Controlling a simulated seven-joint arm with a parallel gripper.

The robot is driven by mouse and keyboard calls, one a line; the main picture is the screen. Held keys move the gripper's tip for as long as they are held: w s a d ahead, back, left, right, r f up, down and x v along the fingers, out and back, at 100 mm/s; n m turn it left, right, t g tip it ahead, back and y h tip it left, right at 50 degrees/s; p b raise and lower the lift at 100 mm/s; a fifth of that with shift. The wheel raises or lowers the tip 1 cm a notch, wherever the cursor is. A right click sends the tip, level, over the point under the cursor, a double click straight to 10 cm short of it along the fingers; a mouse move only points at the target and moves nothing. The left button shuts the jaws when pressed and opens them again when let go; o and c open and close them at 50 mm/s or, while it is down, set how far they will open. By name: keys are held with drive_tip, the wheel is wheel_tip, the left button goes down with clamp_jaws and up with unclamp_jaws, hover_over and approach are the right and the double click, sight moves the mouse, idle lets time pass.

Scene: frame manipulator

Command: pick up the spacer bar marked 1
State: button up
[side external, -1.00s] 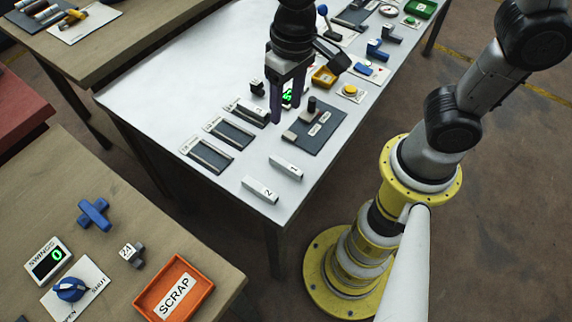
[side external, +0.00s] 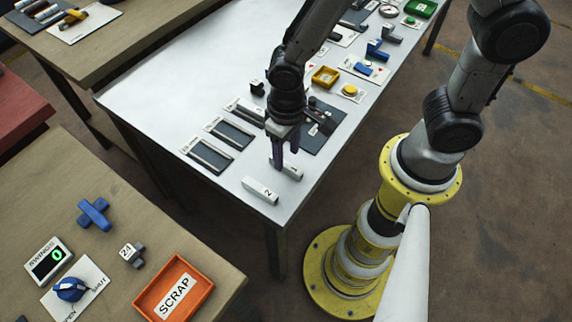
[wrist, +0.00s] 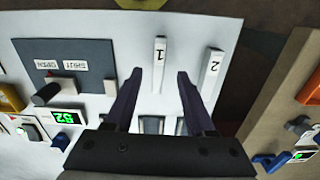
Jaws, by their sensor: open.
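The spacer bar marked 1 (wrist: 158,72) is a light bar lying flat on the pale table. In the wrist view it shows between the lines of my two fingers. In the side view my gripper partly hides this bar (side external: 292,171). My gripper (side external: 283,167) is open and points down over the bar; its jaws are empty. In the wrist view the fingertips (wrist: 160,75) lie one on each side of the bar. I cannot tell the exact height left. The similar bar marked 2 (side external: 260,190) lies beside it, and also shows in the wrist view (wrist: 212,72).
A dark panel labelled OPEN and SHUT (wrist: 88,55) lies beside bar 1. Dark slotted trays (side external: 206,154) lie behind the bars. The table's front edge is close to bar 2. A brown bench with an orange SCRAP tray (side external: 145,300) stands at the lower left.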

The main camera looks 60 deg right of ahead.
sight(287, 165)
drive_tip(key=shift+f, duration=1.75)
clamp_jaws()
